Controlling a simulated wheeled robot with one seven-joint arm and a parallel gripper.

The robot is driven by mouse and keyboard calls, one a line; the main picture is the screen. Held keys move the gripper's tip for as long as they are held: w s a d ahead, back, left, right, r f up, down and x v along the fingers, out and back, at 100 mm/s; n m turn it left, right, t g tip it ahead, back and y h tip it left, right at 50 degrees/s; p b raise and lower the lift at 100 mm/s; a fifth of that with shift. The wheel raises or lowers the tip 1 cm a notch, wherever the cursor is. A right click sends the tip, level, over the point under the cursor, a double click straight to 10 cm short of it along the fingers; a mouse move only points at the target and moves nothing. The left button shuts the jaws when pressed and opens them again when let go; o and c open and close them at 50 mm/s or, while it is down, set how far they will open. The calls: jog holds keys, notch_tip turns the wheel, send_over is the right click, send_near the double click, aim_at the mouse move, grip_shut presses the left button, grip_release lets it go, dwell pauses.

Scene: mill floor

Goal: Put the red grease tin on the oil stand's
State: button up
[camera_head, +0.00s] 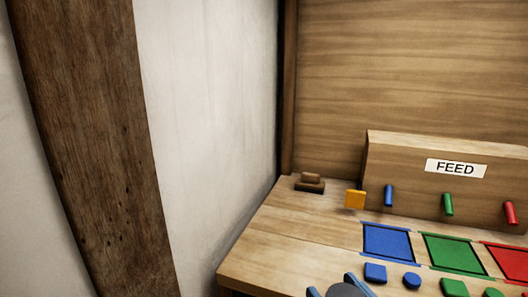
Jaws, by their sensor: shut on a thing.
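My gripper (336,288) shows only in part at the bottom edge, as two blue-grey pieces with a dark grey round thing (345,291) between them. It is shut on this thing, most of which is cut off by the frame. I cannot tell what the thing is. No red grease tin can be made out, and no oil stand is in view.
A wooden bench holds a box labelled FEED (455,168) with blue, green and red pegs. Blue (387,242), green (455,254) and red (510,262) squares lie before it. Blue and green blocks, an orange block (355,199) and a brown block (310,183) stand around. A post (95,140) is left.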

jog(key=d+f+m+h, duration=0.2)
jog(key=d+f, duration=0.3)
jog(key=f, duration=0.8)
jog(key=s+d+f+m+t+h, duration=0.1)
jog(key=d+f+h, duration=0.3)
jog(key=f, duration=0.9)
jog(key=shift+s+d+f+m, duration=0.15)
jog(key=shift+s+d+m, duration=0.15)
jog(key=shift+m, duration=0.3)
jog(key=shift+d, duration=0.1)
jog(key=shift+w+d, duration=0.1)
